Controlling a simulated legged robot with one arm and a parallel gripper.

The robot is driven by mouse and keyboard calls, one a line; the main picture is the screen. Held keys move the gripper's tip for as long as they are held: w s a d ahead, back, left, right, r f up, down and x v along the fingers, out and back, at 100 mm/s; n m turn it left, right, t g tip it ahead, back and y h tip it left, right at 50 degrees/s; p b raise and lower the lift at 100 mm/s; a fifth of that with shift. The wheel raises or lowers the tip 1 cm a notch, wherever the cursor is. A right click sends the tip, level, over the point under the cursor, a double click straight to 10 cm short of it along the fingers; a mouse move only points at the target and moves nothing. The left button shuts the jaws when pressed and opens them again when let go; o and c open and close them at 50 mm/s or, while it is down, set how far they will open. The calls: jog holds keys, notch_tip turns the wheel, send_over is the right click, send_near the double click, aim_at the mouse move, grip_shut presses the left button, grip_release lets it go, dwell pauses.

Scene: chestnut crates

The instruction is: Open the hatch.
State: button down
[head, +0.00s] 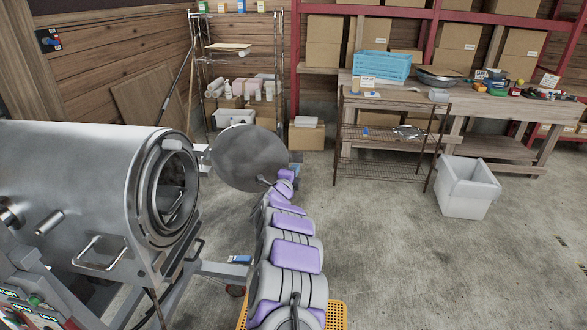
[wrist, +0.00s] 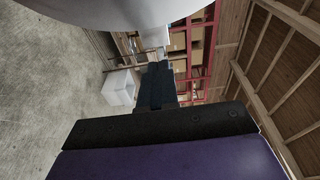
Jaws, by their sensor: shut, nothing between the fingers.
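The hatch (head: 250,158) is a round grey metal lid. In the head view it stands swung out to the right of the round mouth of a steel drum (head: 80,185), joined on its left by a hinge arm. The drum's opening is uncovered and its dark inside shows. The hatch also fills the top of the wrist view (wrist: 130,12) as a smooth curved surface. My gripper (wrist: 157,75) is shut and empty, with the hatch beside it in the wrist view. In the head view my arm reaches to the hatch's lower right edge, and the fingertips are hard to make out; contact cannot be told.
A wire shelf rack (head: 240,75) stands behind the hatch. A wire table (head: 385,145) and a white bin (head: 467,187) stand to the right, the bin also in the wrist view (wrist: 120,88). Concrete floor (head: 390,260) is clear at front right.

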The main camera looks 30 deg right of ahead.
jog(key=shift+s+a+p, duration=0.7)
jog(key=shift+s+a, duration=0.9)
jog(key=shift+s, duration=1.75)
jog(key=w+a+r+n+t+y, duration=0.1)
jog(key=a+r+n+y, duration=0.25)
jog(key=a, duration=0.35)
jog(key=w+a+r+n+t+y, duration=0.1)
jog(key=a+r+n+y, duration=0.2)
jog(key=a, duration=0.4)
jog(key=w+a+r+n+t+y, duration=0.1)
jog(key=a+n+y, duration=0.25)
jog(key=a, duration=0.35)
jog(key=s+a+r+n+g+y, duration=0.35)
jog(key=s+a+n+y, duration=0.4)
jog(key=s+a, duration=0.6)
jog(key=s+a+f+n+g, duration=0.2)
jog(key=s+n+g, duration=0.1)
jog(key=s, duration=0.6)
jog(key=s+a+f+n+g, duration=0.1)
jog(key=s+n+g, duration=0.3)
jog(key=s, duration=0.5)
jog(key=s+d+f+n+g+h, duration=0.1)
jog(key=s+d+g+h, duration=0.1)
jog(key=s, duration=1.1)
jog(key=s+d+f+n+g+h, duration=0.1)
jog(key=s+d+g, duration=0.3)
jog(key=s, duration=0.9)
jog(key=shift+s+d+f+n+h, duration=0.15)
jog(key=shift+d+n+h, duration=0.35)
jog(key=shift+d, duration=0.45)
